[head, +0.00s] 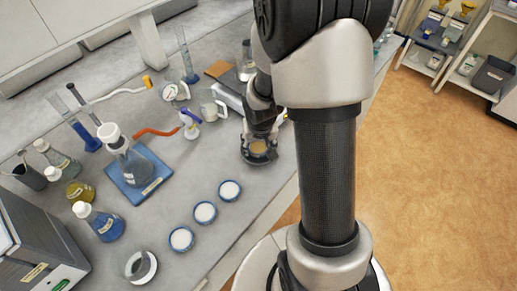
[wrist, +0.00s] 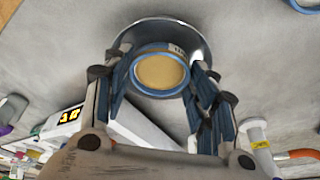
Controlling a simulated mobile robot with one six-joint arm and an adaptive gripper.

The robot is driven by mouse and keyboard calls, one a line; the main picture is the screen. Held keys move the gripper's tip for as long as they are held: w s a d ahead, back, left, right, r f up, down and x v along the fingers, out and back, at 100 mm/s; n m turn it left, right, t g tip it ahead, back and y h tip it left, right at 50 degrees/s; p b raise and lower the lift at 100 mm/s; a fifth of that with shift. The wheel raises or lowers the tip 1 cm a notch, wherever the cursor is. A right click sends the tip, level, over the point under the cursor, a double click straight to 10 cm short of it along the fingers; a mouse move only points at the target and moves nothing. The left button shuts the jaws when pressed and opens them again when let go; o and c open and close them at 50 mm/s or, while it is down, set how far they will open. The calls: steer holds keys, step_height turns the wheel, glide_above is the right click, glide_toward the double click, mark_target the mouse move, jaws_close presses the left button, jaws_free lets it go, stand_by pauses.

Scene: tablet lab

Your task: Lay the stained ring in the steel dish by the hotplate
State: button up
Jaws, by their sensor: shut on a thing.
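The stained ring (head: 259,147), blue-rimmed with a tan disc inside, is held in my gripper (head: 262,133). In the wrist view the ring (wrist: 160,72) sits between the two fingers of my gripper (wrist: 160,82), which press on its sides. The steel dish (wrist: 195,38) lies directly behind the ring in the wrist view, its shiny rim curving around it. In the head view the dish (head: 258,161) shows as a dark round rim under the gripper. I cannot tell whether the ring touches the dish's bottom.
Three blue-rimmed rings with white discs (head: 205,212) lie in a row on the grey bench. A white device with a yellow display (wrist: 68,116) is near the gripper. A round bowl (head: 147,278) lies at the front.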

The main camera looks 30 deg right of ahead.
steer(key=shift+f, duration=0.6)
steer(key=shift+f, duration=0.15)
steer(key=o, duration=0.5)
steer(key=s+a+r+n+p, duration=0.1)
steer(key=s+a+r+p, duration=0.2)
steer(key=r, duration=0.8)
steer(key=s+a+r+n+p, duration=0.1)
steer(key=s+a+r+p, duration=0.2)
steer(key=r, duration=0.8)
steer(key=s+a+r, duration=0.2)
steer(key=s, duration=0.2)
steer(key=s+a+r+n+t+b, duration=0.1)
steer(key=s+a+r, duration=0.1)
steer(key=s+r, duration=0.1)
steer(key=s+a+r+n+y, duration=0.1)
steer(key=s+a+r, duration=0.1)
steer(key=s, duration=0.4)
steer(key=shift+a+r+t, duration=0.1)
steer(key=shift+r+t, duration=0.1)
steer(key=shift+t, duration=0.1)
